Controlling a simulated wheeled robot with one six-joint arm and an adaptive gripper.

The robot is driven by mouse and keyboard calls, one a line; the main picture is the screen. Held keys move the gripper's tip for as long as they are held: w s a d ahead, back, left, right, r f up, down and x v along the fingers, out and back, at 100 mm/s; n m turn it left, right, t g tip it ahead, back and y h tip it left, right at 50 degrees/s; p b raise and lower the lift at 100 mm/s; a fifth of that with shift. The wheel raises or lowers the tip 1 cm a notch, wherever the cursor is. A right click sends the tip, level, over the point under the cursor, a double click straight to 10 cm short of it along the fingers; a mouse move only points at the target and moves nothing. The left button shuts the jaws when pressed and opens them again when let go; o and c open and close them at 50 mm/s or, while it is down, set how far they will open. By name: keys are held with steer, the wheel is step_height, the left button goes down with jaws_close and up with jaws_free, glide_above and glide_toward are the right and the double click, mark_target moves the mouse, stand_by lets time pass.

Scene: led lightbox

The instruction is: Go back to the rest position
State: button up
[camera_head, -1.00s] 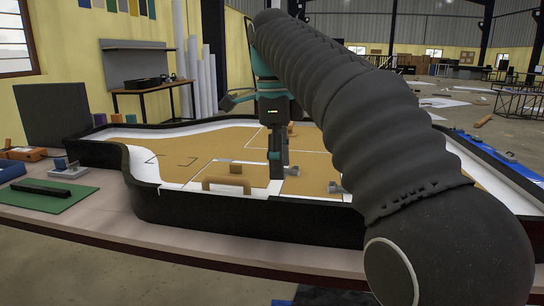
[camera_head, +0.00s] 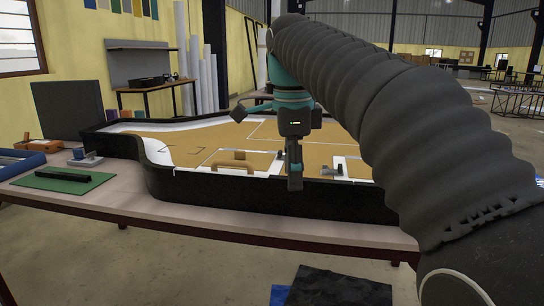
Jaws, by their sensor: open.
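My gripper (camera_head: 294,176) hangs from my arm in the middle of the head view, pointing down in front of the near black wall of the lightbox tray (camera_head: 240,195). Its fingers are seen nearly edge-on; they are open, and nothing shows between them. My dark ribbed arm fills the right side and hides the right part of the tray. Inside the tray is a tan floor with white outlined areas. A tan handle-shaped piece (camera_head: 233,168) and a small tan block (camera_head: 240,155) are to the left of the gripper. A small grey fitting (camera_head: 338,170) is to its right.
The table (camera_head: 130,206) carries the tray. At its left are a green mat (camera_head: 50,182) with a black bar (camera_head: 62,175), a blue tray (camera_head: 20,164) and an orange box (camera_head: 38,146). A dark slab (camera_head: 340,288) lies low in front.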

steer(key=s+d+f+n+t, duration=0.2)
steer(key=s+d+f+n, duration=0.4)
steer(key=f, duration=0.5)
steer(key=s+d+f+n+t, duration=0.3)
steer(key=s+d+f+n, duration=0.3)
steer(key=s+f+n, duration=0.5)
steer(key=shift+s+f+n, duration=0.2)
steer(key=shift+s+n, duration=0.1)
steer(key=shift+s, duration=0.6)
